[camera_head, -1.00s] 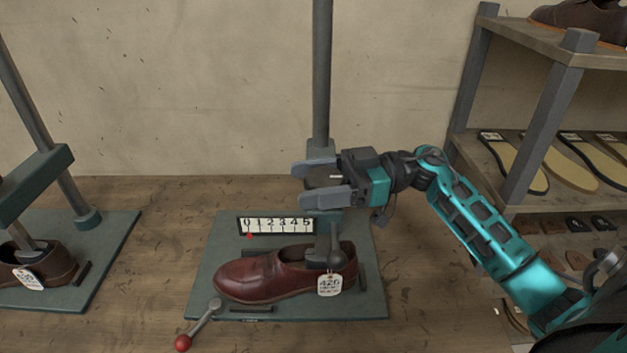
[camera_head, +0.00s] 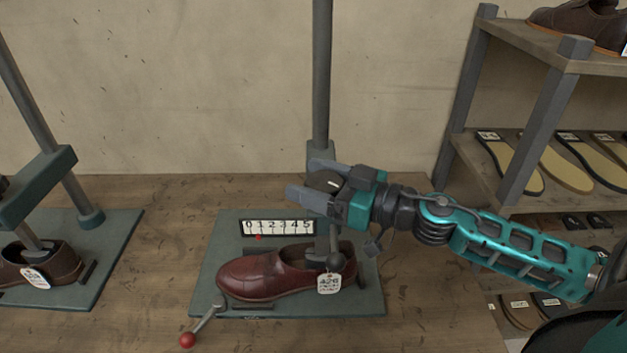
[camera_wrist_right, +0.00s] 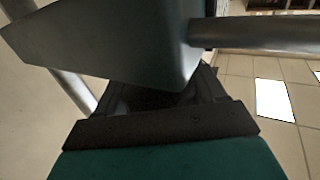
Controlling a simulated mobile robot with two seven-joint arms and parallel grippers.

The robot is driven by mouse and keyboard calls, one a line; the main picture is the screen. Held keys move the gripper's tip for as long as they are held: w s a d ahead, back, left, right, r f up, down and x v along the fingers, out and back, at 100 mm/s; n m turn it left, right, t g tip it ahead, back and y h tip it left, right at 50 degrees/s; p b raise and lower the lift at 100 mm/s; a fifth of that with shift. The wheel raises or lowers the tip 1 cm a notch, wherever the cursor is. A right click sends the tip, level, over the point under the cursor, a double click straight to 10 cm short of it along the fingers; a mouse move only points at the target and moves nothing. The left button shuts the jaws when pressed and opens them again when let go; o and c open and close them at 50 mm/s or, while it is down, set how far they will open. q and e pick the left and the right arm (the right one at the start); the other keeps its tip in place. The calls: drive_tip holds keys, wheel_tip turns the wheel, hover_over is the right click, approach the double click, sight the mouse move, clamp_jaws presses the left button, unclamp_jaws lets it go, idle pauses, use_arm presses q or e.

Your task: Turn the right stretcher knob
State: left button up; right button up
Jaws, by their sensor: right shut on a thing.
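The right stretcher stand has a green base plate (camera_head: 205,270) and a grey post (camera_head: 321,75). A reddish-brown shoe (camera_head: 262,278) with a white tag (camera_head: 329,284) sits on it. My right gripper (camera_head: 308,183) is at the top of the stretcher, with its fingers on either side of a dark round knob (camera_head: 322,180), shut on it. In the right wrist view a large grey-green block fills the top and hides the knob. My left gripper is out of view.
A crank lever with a red ball (camera_head: 187,340) sticks out at the plate's front left. A second stand (camera_head: 115,235) with a brown shoe (camera_head: 60,262) is at the left. Shelves with insoles (camera_head: 510,160) are at the right. Bare bench lies between the stands.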

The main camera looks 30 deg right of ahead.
drive_tip(key=m+t+h, duration=0.2)
drive_tip(key=m+h, duration=0.1)
drive_tip(key=h, duration=0.1)
drive_tip(key=shift+d+h, duration=0.15)
drive_tip(key=shift+h, duration=0.15)
drive_tip(key=shift+w+d+m+t+h, duration=0.1)
drive_tip(key=shift+d+m+t+h, duration=0.05)
drive_tip(key=shift+m+h, duration=0.9)
drive_tip(key=shift+d+m+t+h, duration=0.15)
drive_tip(key=shift+m+h, duration=0.5)
drive_tip(key=shift+h, duration=0.8)
drive_tip(key=o, duration=1)
drive_tip(key=shift+c, duration=0.2)
